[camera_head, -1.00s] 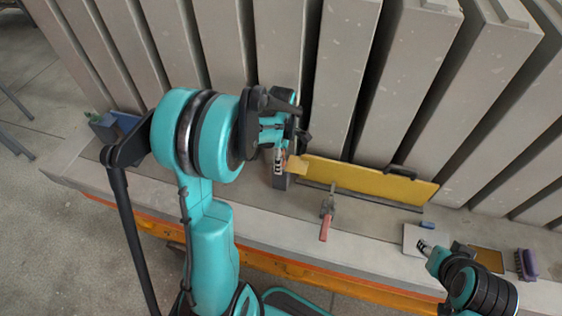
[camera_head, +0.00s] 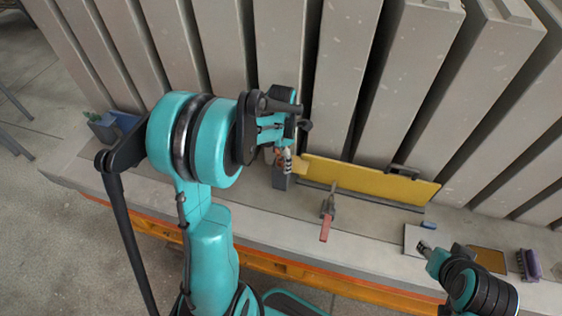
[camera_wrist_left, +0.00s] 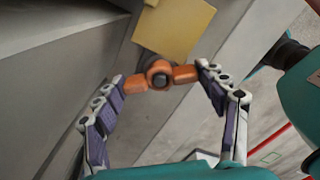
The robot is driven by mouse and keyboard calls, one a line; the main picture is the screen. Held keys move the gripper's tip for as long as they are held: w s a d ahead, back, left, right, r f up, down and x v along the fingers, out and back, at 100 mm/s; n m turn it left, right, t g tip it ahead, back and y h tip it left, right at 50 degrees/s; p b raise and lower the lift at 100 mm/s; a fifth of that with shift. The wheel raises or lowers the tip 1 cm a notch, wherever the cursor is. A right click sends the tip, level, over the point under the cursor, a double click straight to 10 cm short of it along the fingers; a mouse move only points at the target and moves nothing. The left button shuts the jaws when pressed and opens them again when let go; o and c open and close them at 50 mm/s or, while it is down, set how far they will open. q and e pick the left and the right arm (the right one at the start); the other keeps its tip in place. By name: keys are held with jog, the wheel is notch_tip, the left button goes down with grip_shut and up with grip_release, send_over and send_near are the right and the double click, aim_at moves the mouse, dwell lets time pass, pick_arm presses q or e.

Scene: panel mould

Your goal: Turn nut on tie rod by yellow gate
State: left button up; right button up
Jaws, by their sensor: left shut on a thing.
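The yellow gate (camera_head: 370,183) stands along the bed at the foot of the grey panels, and its end shows in the left wrist view (camera_wrist_left: 172,25). An orange wing nut (camera_wrist_left: 159,75) sits on the end of a dark tie rod beside the gate. My left gripper (camera_wrist_left: 160,78) is shut on the nut, one finger at each wing. In the head view my left gripper (camera_head: 285,160) is at the gate's left end, where my arm partly hides the nut.
A red-handled clamp (camera_head: 326,222) stands in front of the gate. Tall grey panels (camera_head: 340,80) close off the back.

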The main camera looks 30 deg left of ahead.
aim_at(281, 159)
pick_arm(q)
jog(key=o, duration=1.3)
jog(key=shift+s+f, duration=0.1)
jog(key=shift+o, duration=0.2)
notch_tip(281, 159, up, 12)
jog(key=shift+o, duration=0.2)
